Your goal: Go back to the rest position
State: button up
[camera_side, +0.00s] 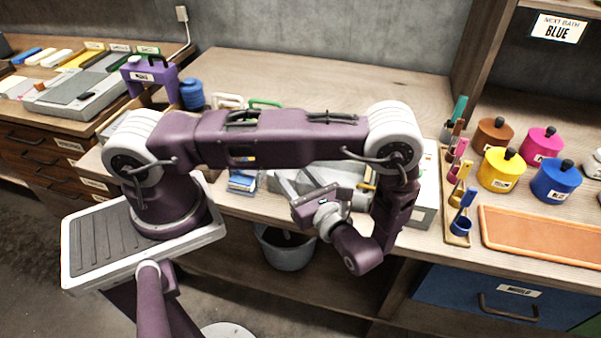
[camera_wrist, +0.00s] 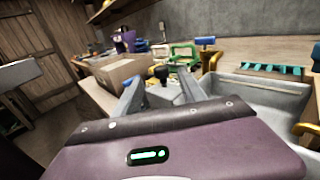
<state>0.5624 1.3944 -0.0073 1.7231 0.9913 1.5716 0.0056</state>
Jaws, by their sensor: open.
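My gripper (camera_side: 294,177) is at the front of the middle bench in the side view, low beside the grey equipment there. Its two grey fingers stand apart, with nothing seen held between them. In the wrist view my gripper (camera_wrist: 161,78) also shows its fingers spread. A dark knob (camera_wrist: 160,72) shows in the gap between them, beyond the fingertips; I cannot tell how far away it is. My arm is bent, with its forearm folded down at the right, and it hides part of the bench.
A grey basin (camera_wrist: 265,92) lies close on the right in the wrist view. Lidded pots, such as the yellow one (camera_side: 502,170), and an orange tray (camera_side: 540,236) stand on the right bench. A grey bucket (camera_side: 287,249) is below. The back of the middle bench is clear.

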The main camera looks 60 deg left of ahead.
jog(key=s+d+r+n+t+h, duration=0.2)
jog(key=s+r+n+h, duration=0.1)
jog(key=r+n+h, duration=0.3)
jog(key=s+d+r+n+t+h, duration=0.2)
jog(key=s+d+r+n+h, duration=0.1)
jog(key=r, duration=0.8)
jog(key=s+d+r+n+t+h, duration=0.2)
jog(key=s+r+n+h, duration=0.3)
jog(key=r+n+h, duration=0.3)
jog(key=shift+s+d+r+n+h, duration=0.2)
jog(key=shift+d+n+h, duration=0.15)
jog(key=shift+d, duration=0.4)
dwell(1.2)
